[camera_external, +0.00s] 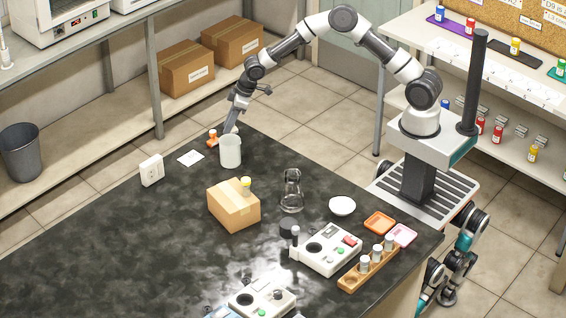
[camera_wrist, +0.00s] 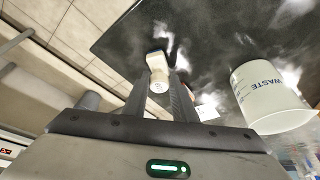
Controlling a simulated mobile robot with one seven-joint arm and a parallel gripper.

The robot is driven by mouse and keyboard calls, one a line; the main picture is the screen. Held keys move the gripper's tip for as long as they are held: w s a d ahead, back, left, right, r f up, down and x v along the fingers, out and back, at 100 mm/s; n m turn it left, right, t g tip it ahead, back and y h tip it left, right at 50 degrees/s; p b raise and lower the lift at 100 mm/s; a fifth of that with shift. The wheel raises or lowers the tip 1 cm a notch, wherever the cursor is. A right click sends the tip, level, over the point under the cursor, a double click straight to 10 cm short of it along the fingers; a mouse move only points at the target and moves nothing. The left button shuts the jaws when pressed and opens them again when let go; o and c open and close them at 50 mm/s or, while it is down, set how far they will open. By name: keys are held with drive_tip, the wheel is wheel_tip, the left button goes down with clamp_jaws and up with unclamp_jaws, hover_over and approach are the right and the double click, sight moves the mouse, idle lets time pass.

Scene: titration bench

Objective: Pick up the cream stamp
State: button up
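A pale cream, upright-looking stamp (camera_wrist: 158,68) shows in the wrist view, near the table edge. My gripper (camera_wrist: 160,76) has one dark finger on each side of it, with the fingertips close to its sides. I cannot tell whether they press on it. In the external view my gripper (camera_external: 230,130) reaches down to the far edge of the dark table, just behind the beaker. The stamp is mostly hidden there by the gripper and beaker.
A white beaker marked WASTE (camera_wrist: 268,95) stands close beside my gripper; it also shows in the external view (camera_external: 230,152). A small orange item (camera_external: 212,139) and a white card (camera_external: 190,158) lie nearby. A cardboard box (camera_external: 234,208) stands farther forward.

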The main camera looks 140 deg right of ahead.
clamp_jaws()
drive_tip(key=shift+r, duration=0.1)
